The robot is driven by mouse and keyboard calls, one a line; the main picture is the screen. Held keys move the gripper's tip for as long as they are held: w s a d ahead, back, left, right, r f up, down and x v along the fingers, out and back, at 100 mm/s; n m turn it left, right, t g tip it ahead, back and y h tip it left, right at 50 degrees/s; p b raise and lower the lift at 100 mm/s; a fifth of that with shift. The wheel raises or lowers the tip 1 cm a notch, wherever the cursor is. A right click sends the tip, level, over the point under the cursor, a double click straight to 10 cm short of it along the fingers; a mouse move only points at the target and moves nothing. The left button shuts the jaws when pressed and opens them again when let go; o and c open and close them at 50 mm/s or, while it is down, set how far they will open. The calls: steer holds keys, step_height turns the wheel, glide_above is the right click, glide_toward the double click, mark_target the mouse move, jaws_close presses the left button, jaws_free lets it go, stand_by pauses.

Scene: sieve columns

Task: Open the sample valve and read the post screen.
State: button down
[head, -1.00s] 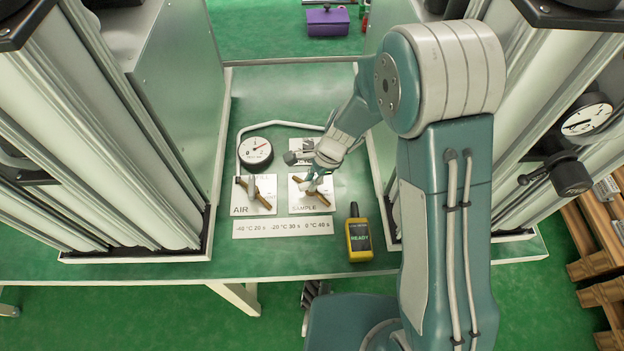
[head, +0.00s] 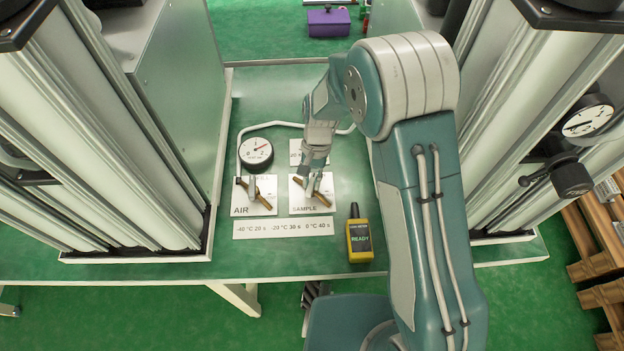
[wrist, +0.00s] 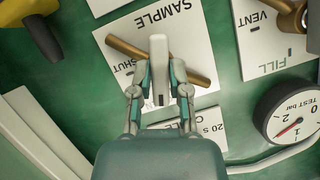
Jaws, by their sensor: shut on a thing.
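The sample valve (head: 320,198) has a brass body on a white plate marked SAMPLE. In the wrist view its brass body (wrist: 197,77) lies slantwise on the plate, with SHUT legible at one side. My gripper (head: 314,184) points down at this valve, its fingers shut on the grey valve lever (wrist: 158,62), which stands between them in the wrist view. The lever's exact setting is hard to tell. A yellow meter (head: 359,240) lies right of the plate; its dark screen (head: 361,238) reads READY.
The AIR plate (head: 240,207) with its own brass valve lies left of the sample plate. A round gauge (head: 255,152) sits behind it. A label strip (head: 283,229) with temperatures and seconds lies in front. Tall columns flank the bench.

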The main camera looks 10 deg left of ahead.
steer(key=shift+a+n+h, duration=0.1)
steer(key=shift+n+h, duration=0.6)
steer(key=shift+n, duration=0.9)
steer(key=shift+w, duration=0.1)
steer(key=c, duration=0.6)
jaws_free()
steer(key=shift+f, duration=0.1)
steer(key=v, duration=1.2)
steer(key=shift+a, duration=0.2)
